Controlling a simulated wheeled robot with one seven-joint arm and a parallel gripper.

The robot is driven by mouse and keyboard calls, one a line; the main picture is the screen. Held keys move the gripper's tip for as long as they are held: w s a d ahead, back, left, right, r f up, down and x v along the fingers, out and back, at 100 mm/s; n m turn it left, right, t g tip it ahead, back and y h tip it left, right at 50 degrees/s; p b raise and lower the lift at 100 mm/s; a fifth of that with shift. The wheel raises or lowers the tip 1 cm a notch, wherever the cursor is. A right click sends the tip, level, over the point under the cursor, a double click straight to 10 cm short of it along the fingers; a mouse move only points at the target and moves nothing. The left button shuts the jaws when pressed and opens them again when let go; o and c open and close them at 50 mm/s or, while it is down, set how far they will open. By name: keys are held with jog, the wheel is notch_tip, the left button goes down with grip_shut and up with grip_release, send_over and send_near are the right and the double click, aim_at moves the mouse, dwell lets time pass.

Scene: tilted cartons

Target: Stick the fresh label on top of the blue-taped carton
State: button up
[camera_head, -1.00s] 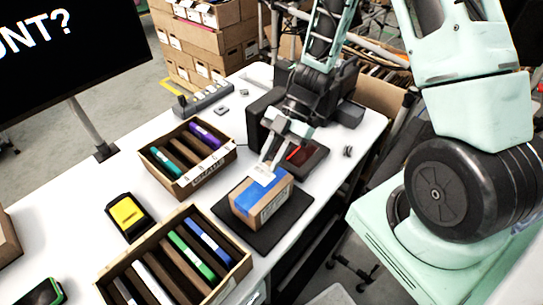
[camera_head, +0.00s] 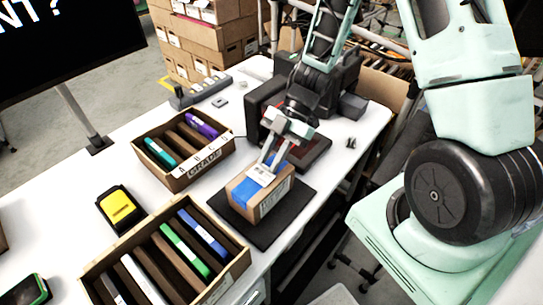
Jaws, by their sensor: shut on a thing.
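The carton (camera_head: 271,205) is a small brown box with a broad strip of blue tape (camera_head: 243,191) across its top and a printed patch on its front side. It sits on a black mat (camera_head: 293,216). My gripper (camera_head: 264,169) points down at the carton's top, its pale fingers shut on a small white label (camera_head: 260,177). The label appears over the carton's top, across the blue tape. I cannot tell whether it touches the surface. The fingers and label hide part of the top.
A smaller divided box (camera_head: 176,182) and a larger one (camera_head: 236,271), both with coloured folders, stand left of and in front of the mat. A black-and-yellow device (camera_head: 122,209) lies on the white table. Dark equipment (camera_head: 262,103) stands behind the carton.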

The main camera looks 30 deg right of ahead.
jog(key=shift+f, duration=0.2)
dwell(0.7)
jog(key=o, duration=0.9)
jog(key=shift+d+r, duration=0.1)
jog(key=a+r+p+v, duration=0.1)
jog(key=p+v, duration=0.1)
jog(key=v, duration=0.5)
jog(key=a+r+p+v, duration=0.1)
jog(key=p+v, duration=0.1)
jog(key=v, duration=0.5)
jog(key=s+a+r+p+v, duration=0.1)
jog(key=p+v, duration=0.2)
jog(key=v, duration=0.4)
jog(key=shift+d+r, duration=0.15)
jog(key=shift+w, duration=0.1)
